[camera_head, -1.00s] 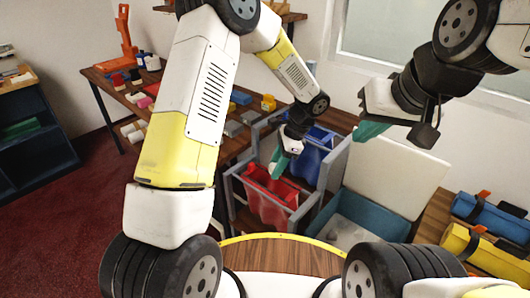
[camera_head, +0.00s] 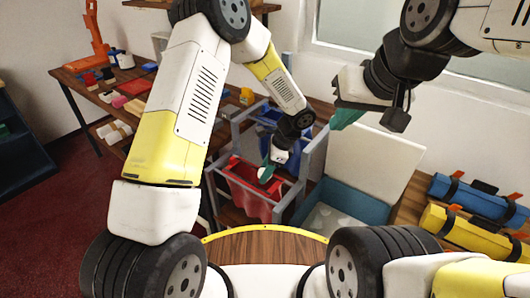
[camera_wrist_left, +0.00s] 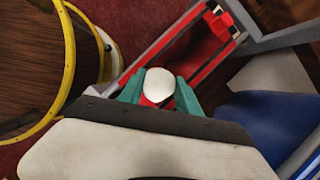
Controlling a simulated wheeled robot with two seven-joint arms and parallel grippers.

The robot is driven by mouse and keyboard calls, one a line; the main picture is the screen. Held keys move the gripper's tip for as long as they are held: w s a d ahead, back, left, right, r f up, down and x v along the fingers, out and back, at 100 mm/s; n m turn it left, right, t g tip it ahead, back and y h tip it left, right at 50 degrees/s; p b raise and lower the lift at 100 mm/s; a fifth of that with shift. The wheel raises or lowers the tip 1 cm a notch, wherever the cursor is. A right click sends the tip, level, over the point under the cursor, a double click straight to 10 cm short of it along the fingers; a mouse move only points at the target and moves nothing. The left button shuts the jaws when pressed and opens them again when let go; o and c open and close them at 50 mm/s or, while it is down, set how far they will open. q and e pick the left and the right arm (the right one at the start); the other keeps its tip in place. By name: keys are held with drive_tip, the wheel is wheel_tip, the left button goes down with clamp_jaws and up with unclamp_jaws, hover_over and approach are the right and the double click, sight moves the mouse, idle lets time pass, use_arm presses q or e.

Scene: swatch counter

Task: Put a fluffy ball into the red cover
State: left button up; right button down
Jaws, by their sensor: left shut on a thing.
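My left gripper (camera_head: 266,172) is shut on a white fluffy ball (camera_wrist_left: 158,86), which sits between its teal fingertips in the left wrist view. In the head view the ball (camera_head: 265,174) shows at the fingertips, over the opening of the red cover (camera_head: 245,185). The red cover hangs open in a grey frame. It also shows in the left wrist view (camera_wrist_left: 205,43), beyond and beside the ball. My right gripper (camera_head: 346,118) hangs up at the right, away from the cover; its finger gap is not clear.
A blue cover (camera_head: 293,153) hangs in the frame behind the red one. A blue bin (camera_head: 366,205) with pale balls stands at the right, beside a white panel (camera_head: 375,160). Blue and yellow rolls (camera_head: 475,232) lie farther right. A cluttered wooden table is at the left.

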use_arm(q)
drive_tip(key=shift+f, duration=0.2)
idle(0.6)
drive_tip(key=o, duration=1.4)
drive_tip(key=shift+r, duration=0.1)
drive_tip(key=shift+r, duration=2.95)
drive_tip(key=s+a+r+n+h, duration=0.15)
drive_tip(key=a+r+n, duration=0.3)
drive_tip(key=r, duration=0.55)
drive_tip(key=s+a+r+n+t+h, duration=0.2)
drive_tip(key=s+a+r+n, duration=0.3)
drive_tip(key=s+r, duration=0.3)
drive_tip(key=s+a+r+n+t+h, duration=0.3)
drive_tip(key=s+a+r+n+t, duration=0.1)
drive_tip(key=s+r+n, duration=0.4)
drive_tip(key=shift+s+a+r, duration=0.3)
drive_tip(key=shift+s+a, duration=0.05)
drive_tip(key=shift+s, duration=0.7)
